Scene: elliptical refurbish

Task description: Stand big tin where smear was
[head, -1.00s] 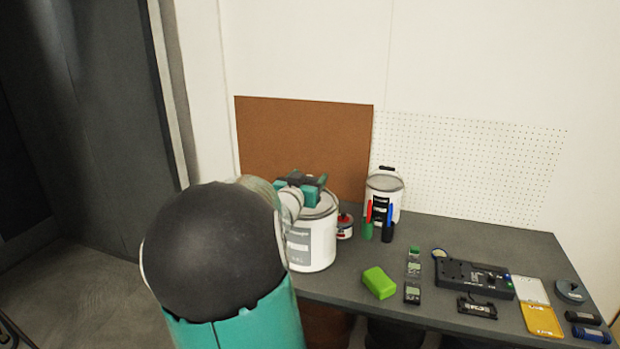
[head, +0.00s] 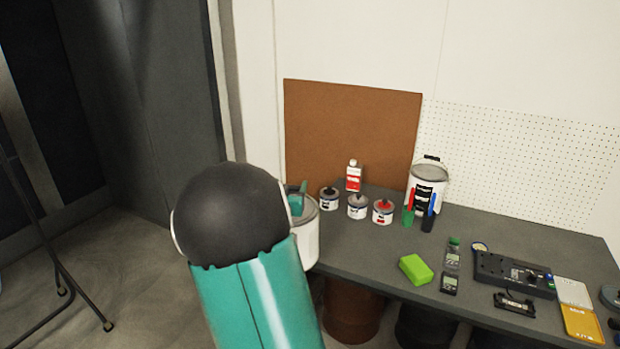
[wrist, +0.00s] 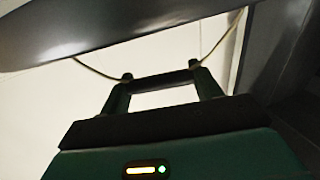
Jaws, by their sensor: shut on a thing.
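A big white tin (head: 309,240) shows beside my arm at the left end of the workbench, its left part hidden behind the arm. My gripper (head: 298,198) is above it, mostly hidden in the head view. In the wrist view my gripper (wrist: 161,84) is shut on the black grip of a thin wire handle, and a grey rounded surface shows past it. A second white tin (head: 429,174) with a black label stands at the back of the bench near the pegboard. I see no smear on the visible bench top.
The floor to the left is open, with a stand at the far left.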

